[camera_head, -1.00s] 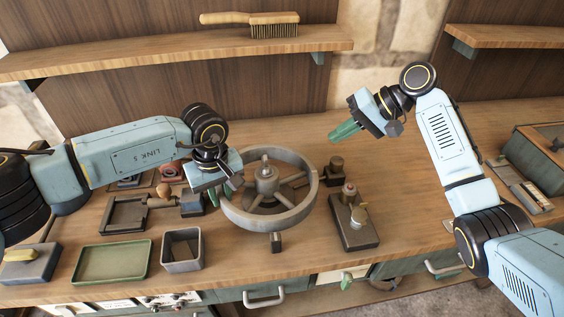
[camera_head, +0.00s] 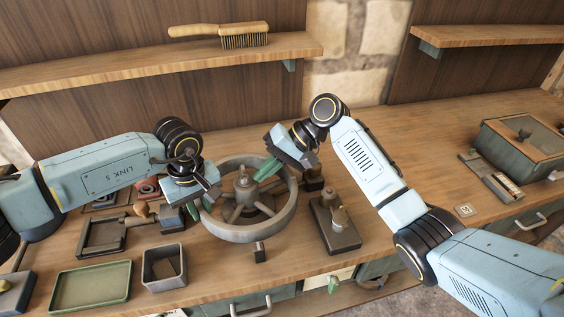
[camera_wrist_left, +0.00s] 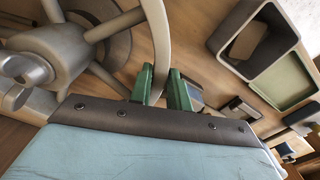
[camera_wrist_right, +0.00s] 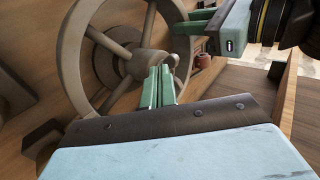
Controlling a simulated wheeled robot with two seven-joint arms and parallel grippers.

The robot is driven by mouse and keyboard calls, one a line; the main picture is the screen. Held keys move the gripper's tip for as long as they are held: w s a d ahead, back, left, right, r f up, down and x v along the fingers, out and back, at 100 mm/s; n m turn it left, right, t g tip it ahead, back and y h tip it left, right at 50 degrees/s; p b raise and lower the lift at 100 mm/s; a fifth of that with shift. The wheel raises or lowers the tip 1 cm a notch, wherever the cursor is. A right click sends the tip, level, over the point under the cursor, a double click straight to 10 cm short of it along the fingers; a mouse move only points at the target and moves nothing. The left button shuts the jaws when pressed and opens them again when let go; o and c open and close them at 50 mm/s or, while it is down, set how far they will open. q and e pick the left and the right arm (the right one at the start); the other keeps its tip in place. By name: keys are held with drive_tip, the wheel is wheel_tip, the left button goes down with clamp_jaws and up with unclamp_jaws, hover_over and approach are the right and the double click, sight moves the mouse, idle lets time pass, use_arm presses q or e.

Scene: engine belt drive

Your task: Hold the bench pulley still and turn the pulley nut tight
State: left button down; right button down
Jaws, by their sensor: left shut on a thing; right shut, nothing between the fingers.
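The grey spoked pulley (camera_head: 240,233) lies on the bench with its hub up. My left gripper (camera_head: 200,205) is shut on its left rim; in the left wrist view the rim (camera_wrist_left: 158,40) passes between the green fingers (camera_wrist_left: 162,88). The pulley nut (camera_head: 242,174) stands on top of the hub; the right wrist view shows the hub end (camera_wrist_right: 157,60) just beyond my fingertips, partly hidden by them. My right gripper (camera_head: 266,169) is shut and empty, above and just right of the hub. I cannot tell whether it touches the nut.
A dark block with a brass knob (camera_head: 336,232) stands right of the pulley. A green tray (camera_head: 92,287), an open grey box (camera_head: 165,268) and a dark fixture (camera_head: 103,236) lie to the left. A green case (camera_head: 520,140) is at far right.

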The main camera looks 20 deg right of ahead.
sight(245, 183)
drive_tip(key=shift+a, duration=0.6)
drive_tip(key=shift+s+m+t, duration=0.15)
drive_tip(key=shift+m+t, duration=0.15)
drive_tip(key=shift+m, duration=0.1)
drive_tip(key=m+t, duration=0.1)
drive_tip(key=s+a+m+t, duration=0.1)
drive_tip(key=m, duration=0.1)
drive_tip(key=shift+f+t+h, duration=0.1)
drive_tip(key=shift+t+h, duration=0.2)
drive_tip(key=shift+t, duration=0.1)
drive_tip(key=m+t, duration=0.1)
drive_tip(key=a+m+t+h, duration=0.1)
drive_tip(key=m, duration=0.1)
drive_tip(key=s+m+t+h, duration=0.1)
drive_tip(key=m, duration=0.1)
drive_tip(key=shift+a, duration=0.3)
drive_tip(key=shift+w+a, duration=0.1)
drive_tip(key=shift+a, duration=0.95)
drive_tip(key=shift+w+a, duration=0.15)
drive_tip(key=shift+a, duration=0.1)
idle(0.9)
